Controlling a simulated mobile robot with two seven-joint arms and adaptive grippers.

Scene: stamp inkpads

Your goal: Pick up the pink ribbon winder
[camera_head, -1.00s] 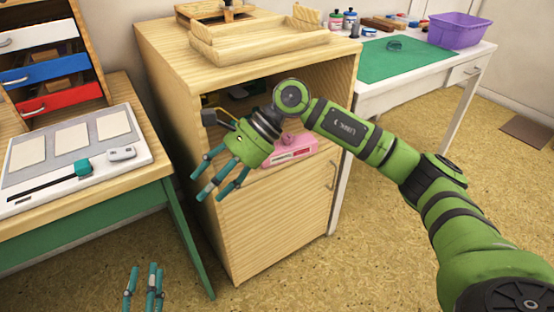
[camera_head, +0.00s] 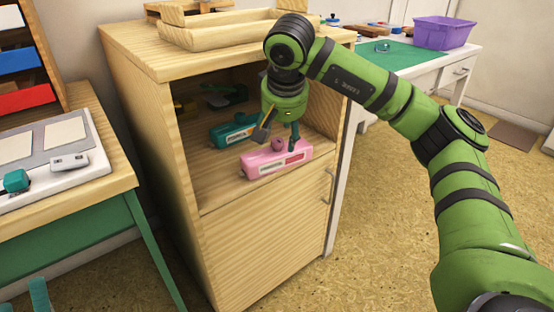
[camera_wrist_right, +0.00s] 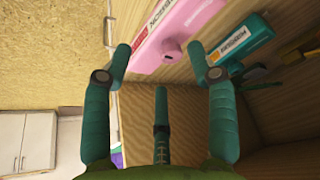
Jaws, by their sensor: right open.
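The pink ribbon winder (camera_head: 262,167) lies at the front of the open cabinet shelf, a rounded pink body with a label and a knob on top. My right gripper (camera_head: 291,137) is over it from above, partly overlapping it in the head view; contact cannot be told. In the right wrist view the winder (camera_wrist_right: 180,28) is beyond the open fingers (camera_wrist_right: 161,66), with nothing between them. The teal fingers of my left gripper (camera_head: 39,296) only just show at the bottom left.
A teal winder (camera_head: 229,134) is behind the pink one, with a dark green object (camera_head: 224,95) deeper on the shelf. The cabinet's top (camera_head: 140,55) and right side close in on my arm. A wooden tray (camera_head: 215,36) stands on top.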

